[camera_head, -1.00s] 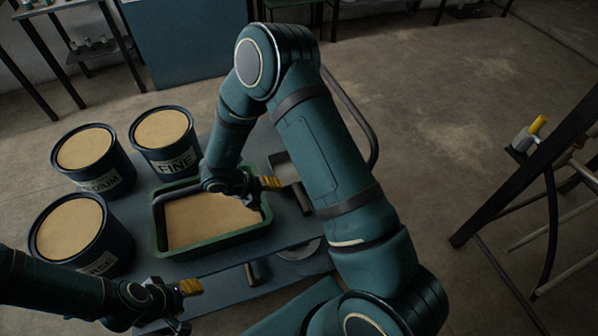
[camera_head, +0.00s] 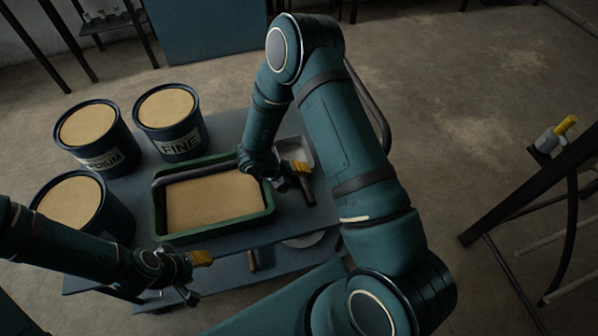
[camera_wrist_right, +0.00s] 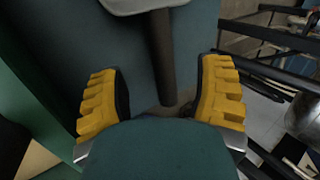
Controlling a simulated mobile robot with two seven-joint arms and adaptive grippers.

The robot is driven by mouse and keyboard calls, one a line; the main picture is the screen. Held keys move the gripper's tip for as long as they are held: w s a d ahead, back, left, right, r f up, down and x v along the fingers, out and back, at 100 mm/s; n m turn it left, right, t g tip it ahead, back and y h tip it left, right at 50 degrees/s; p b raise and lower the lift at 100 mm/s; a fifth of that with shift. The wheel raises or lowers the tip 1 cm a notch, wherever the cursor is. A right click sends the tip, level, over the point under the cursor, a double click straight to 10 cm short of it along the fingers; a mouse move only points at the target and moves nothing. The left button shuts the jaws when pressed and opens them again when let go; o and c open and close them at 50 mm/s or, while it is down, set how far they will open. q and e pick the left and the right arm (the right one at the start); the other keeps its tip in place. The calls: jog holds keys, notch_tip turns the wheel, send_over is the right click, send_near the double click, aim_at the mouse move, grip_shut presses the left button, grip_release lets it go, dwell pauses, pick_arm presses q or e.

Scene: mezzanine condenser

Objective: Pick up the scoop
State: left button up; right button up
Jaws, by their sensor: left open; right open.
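The scoop has a grey metal pan (camera_head: 297,150) and a dark handle (camera_head: 307,192); it lies on the blue-grey cart top, right of the green tray. In the right wrist view the handle (camera_wrist_right: 162,55) runs down between the yellow fingers, with the pan's edge (camera_wrist_right: 145,4) at the top. My right gripper (camera_head: 297,168) is open over the scoop; its fingers (camera_wrist_right: 160,100) are on either side of the handle with gaps, not closed on it. My left gripper (camera_head: 196,277) is open and empty near the cart's front edge.
The green tray (camera_head: 158,215) of tan sand is just left of the scoop. Several dark buckets of sand stand left, one labelled FINE (camera_head: 180,145). A black-framed stand (camera_head: 520,200) with a yellow-topped object (camera_head: 553,134) is at right. A curved rail (camera_head: 372,100) passes behind my right arm.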

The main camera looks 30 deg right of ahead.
aim_at(302, 185)
jog(key=x, duration=0.1)
jog(key=b+x, duration=0.1)
jog(key=x, duration=0.3)
jog(key=shift+s+b, duration=0.3)
jog(key=shift+s, duration=0.1)
jog(key=shift+d+f, duration=0.3)
jog(key=shift+f, duration=0.05)
jog(key=shift+o, duration=0.2)
grip_shut()
